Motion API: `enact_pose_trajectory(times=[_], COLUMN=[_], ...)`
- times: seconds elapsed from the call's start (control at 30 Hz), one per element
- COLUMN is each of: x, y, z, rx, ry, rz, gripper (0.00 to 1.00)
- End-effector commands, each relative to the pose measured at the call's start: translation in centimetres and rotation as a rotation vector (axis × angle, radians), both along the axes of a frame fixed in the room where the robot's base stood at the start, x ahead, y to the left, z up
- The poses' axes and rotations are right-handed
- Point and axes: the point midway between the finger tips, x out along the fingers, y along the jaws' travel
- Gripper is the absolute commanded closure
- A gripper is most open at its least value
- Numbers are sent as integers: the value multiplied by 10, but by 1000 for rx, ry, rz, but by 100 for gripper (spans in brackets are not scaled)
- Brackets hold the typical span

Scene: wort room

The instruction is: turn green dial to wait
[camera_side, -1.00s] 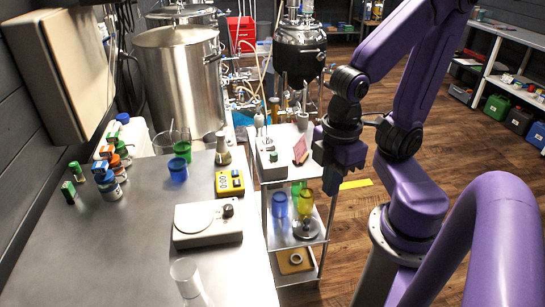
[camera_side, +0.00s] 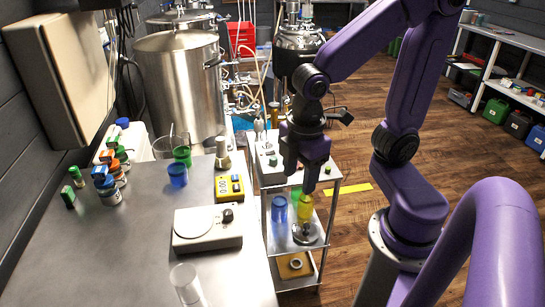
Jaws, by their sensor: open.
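A small green spot (camera_side: 272,160), which looks like the green dial, sits on a pale box (camera_side: 265,172) on the top of the metal cart. Another small green spot (camera_side: 328,169) shows just right of my gripper; I cannot tell which of the two is the dial. The dial's setting and the wait mark are too small to read. My gripper (camera_side: 301,184) is open and points down over the right part of the cart top, hiding what lies behind it. I see no contact with either green spot.
The cart (camera_side: 266,230) holds a blue cup (camera_side: 279,208) and a yellow cup (camera_side: 304,212) on its lower shelf. The grey bench (camera_side: 120,250) at left carries a yellow timer (camera_side: 229,187), a white scale (camera_side: 207,232) and several bottles. Open floor lies right of the cart.

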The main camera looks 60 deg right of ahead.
Motion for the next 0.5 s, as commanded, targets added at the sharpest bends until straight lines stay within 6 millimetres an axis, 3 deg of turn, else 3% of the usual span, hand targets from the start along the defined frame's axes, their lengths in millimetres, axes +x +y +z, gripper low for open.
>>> enact_pose_trajectory(times=[0.03, 0.27, 0.5], x=[19, 97, 168], y=[-3, -31, -85], z=[0, -3, -10], rx=[-24, -135, -252], ry=[-5, -9, 38], rz=[14, 121, 232], gripper=[45, 45, 45])
